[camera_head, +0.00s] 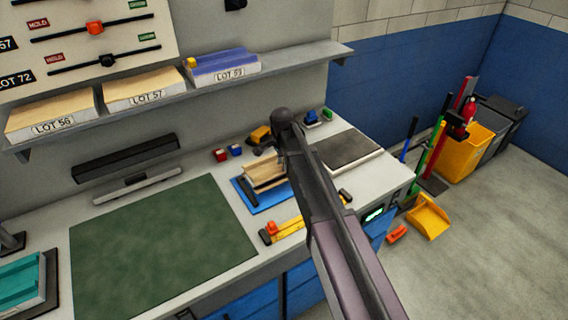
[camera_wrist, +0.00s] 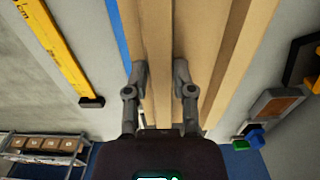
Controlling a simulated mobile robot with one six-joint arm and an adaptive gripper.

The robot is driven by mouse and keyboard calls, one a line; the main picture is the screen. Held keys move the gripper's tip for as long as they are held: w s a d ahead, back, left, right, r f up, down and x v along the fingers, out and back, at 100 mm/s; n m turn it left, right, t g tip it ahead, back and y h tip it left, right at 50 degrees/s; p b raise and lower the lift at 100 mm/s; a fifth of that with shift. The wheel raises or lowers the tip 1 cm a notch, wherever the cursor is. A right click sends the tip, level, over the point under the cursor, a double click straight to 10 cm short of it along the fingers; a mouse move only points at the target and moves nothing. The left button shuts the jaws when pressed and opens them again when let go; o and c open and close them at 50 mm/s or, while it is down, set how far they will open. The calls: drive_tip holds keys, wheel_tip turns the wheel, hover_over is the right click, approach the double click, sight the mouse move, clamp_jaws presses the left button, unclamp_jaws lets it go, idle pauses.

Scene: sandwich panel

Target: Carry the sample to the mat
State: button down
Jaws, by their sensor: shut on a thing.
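The sample, a tan block with long ridged strips (camera_head: 264,173), is at or over a blue mat (camera_head: 272,199) at the back of the bench. In the wrist view its tan strips (camera_wrist: 157,40) run away from me. My gripper (camera_wrist: 160,82) is shut on one strip, with a finger on each side. In the head view my arm hides the fingers and part of the sample. I cannot tell whether the sample touches the blue mat. A large dark green mat (camera_head: 150,245) lies flat and bare on the bench, left of the sample.
A grey plate (camera_head: 346,150) lies to the right. Small red and blue blocks (camera_head: 228,153) are behind. A shelf with lot-labelled panels (camera_head: 147,92) overhangs the back. Bins and a yellow dustpan stand on the floor at right.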

sight(253, 178)
drive_tip(key=shift+r+p, duration=1.6)
drive_tip(key=shift+r, duration=0.15)
drive_tip(key=shift+a, duration=0.1)
drive_tip(key=shift+s+a, duration=1.2)
drive_tip(key=shift+a, duration=0.35)
drive_tip(key=shift+s+a, duration=1.25)
drive_tip(key=shift+a, duration=0.35)
drive_tip(key=shift+s+a, duration=1.2)
drive_tip(key=shift+a, duration=0.35)
drive_tip(key=shift+s, duration=0.1)
drive_tip(key=s+a, duration=0.7)
drive_tip(key=a, duration=0.2)
drive_tip(key=shift+s+a, duration=0.15)
drive_tip(key=shift+a, duration=0.1)
drive_tip(key=shift+a+r, duration=0.1)
